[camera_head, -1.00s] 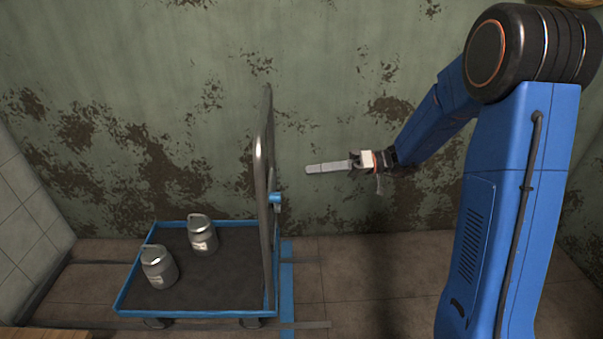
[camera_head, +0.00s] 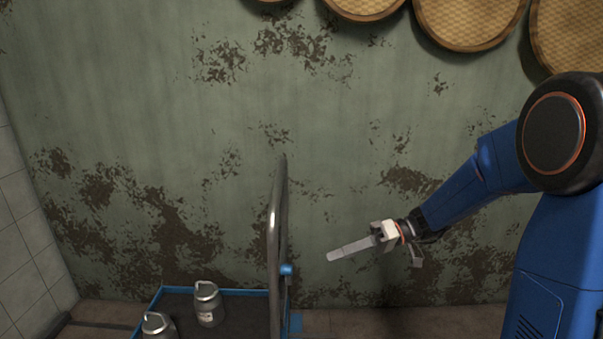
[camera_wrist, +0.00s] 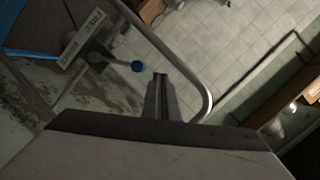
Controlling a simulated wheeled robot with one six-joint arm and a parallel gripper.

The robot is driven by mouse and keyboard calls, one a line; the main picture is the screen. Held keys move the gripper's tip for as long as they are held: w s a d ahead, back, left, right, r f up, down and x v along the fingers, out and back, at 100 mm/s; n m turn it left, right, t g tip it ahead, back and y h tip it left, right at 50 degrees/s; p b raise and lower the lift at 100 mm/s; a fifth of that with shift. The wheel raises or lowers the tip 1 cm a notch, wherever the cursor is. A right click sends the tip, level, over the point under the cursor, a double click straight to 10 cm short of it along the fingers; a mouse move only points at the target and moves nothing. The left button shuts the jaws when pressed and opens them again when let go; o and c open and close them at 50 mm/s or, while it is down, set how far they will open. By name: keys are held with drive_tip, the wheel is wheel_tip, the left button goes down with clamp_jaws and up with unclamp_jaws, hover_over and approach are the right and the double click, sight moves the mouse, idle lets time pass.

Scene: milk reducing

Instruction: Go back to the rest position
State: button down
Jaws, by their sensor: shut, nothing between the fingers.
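My gripper (camera_head: 333,256) is shut and empty. In the head view it is held in the air in front of the wall, to the right of the cart's handle, pointing left and slightly down. In the wrist view its closed fingers (camera_wrist: 160,78) point up the picture, with the cart's curved metal handle behind them. My blue arm reaches in from the right.
A blue cart (camera_head: 238,291) with a tall metal handle (camera_head: 274,230) stands at lower left. Two metal milk cans (camera_head: 208,304) are on it, partly cut off below. Round wooden-looking discs (camera_head: 468,18) hang on the stained wall.

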drive_tip(key=s+d+m+h, duration=0.15)
drive_tip(key=s+h, duration=0.25)
drive_tip(key=s, duration=0.5)
drive_tip(key=s+d+m+t+h, duration=0.6)
drive_tip(key=s+d+h, duration=0.4)
drive_tip(key=s+d, duration=0.5)
drive_tip(key=shift+d+r+m+t, duration=0.15)
drive_tip(key=shift+d+m+t, duration=0.3)
drive_tip(key=shift+d, duration=0.2)
